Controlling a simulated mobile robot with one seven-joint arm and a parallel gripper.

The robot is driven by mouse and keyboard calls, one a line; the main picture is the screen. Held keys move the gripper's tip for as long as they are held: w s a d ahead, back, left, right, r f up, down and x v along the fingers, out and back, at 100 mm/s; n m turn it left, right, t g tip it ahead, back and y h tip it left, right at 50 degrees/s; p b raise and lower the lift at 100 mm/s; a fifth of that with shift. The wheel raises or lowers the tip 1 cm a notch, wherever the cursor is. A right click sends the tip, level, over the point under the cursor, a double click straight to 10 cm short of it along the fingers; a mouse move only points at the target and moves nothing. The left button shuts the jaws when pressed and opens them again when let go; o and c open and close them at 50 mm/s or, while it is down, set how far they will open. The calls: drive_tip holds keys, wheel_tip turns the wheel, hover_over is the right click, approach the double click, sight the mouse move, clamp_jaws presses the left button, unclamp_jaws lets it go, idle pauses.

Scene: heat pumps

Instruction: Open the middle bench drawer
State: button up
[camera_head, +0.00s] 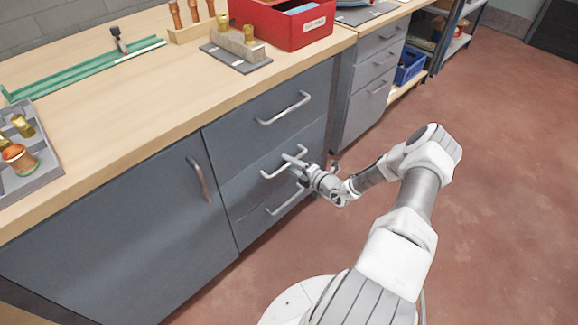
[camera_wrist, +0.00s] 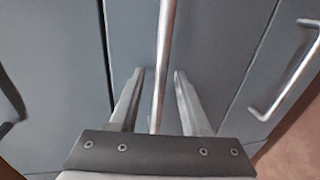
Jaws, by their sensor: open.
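The middle drawer (camera_head: 245,187) is the second of three stacked grey drawer fronts in the bench. It looks closed, flush with its neighbours. Its bar handle (camera_head: 272,173) is partly hidden by my gripper (camera_head: 296,164). In the wrist view, the handle (camera_wrist: 164,60) runs between the two open fingers of my gripper (camera_wrist: 158,85). A gap shows on each side of the bar, and the fingers do not appear to press on it. The fingers point at the drawer front.
The top drawer handle (camera_head: 285,108) and bottom drawer handle (camera_head: 284,203) lie above and below. A cupboard door (camera_head: 120,230) is at left. A red box (camera_head: 290,22) stands on the wooden worktop (camera_head: 150,90). The red floor (camera_head: 480,170) at right is clear.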

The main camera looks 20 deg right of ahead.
drive_tip(key=shift+w+a, duration=0.1)
drive_tip(key=shift+w, duration=0.1)
clamp_jaws()
idle(1.4)
